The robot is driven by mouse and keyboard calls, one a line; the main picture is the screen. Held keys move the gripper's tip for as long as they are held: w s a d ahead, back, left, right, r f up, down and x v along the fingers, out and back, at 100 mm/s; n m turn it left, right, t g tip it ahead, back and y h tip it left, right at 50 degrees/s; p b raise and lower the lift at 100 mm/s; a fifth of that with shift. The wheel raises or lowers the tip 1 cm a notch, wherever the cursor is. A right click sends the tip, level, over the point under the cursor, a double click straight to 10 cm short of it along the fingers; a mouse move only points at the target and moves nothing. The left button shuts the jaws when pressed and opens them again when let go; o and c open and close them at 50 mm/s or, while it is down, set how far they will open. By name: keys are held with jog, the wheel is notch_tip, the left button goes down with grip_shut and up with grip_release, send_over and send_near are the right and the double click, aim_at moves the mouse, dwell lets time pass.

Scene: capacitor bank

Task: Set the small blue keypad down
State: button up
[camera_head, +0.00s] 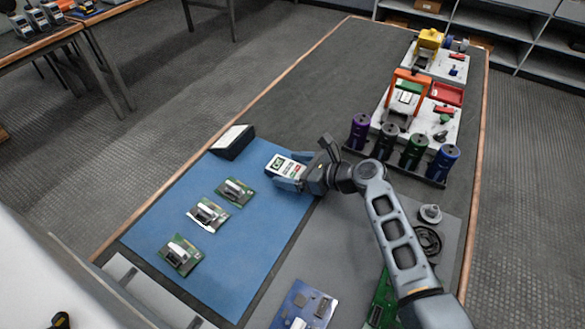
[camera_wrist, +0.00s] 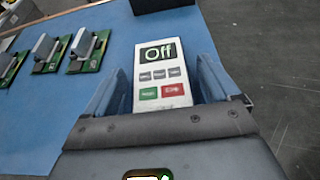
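The small keypad (camera_head: 287,163) has a white face with a green display, grey keys, and one green and one red key. In the wrist view, the keypad (camera_wrist: 162,75) reads "Off" and sits between the two blue fingers. My gripper (camera_head: 289,171) is shut on the keypad at the right part of the blue mat (camera_head: 250,258). In the wrist view, my gripper's fingers (camera_wrist: 160,82) lie along both sides of it. The keypad's underside is hidden, and I cannot tell whether it touches the mat.
Several small green circuit boards (camera_head: 207,214) lie on the mat to the left. A black box with a white top (camera_head: 232,142) stands at the mat's far edge. Several coloured capacitors (camera_head: 412,151) stand in a rack at the right. The mat's front middle is clear.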

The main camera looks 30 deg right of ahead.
jog(key=shift+o, duration=0.3)
jog(key=shift+r, duration=0.15)
jog(key=v, duration=1.2)
jog(key=shift+p, duration=0.3)
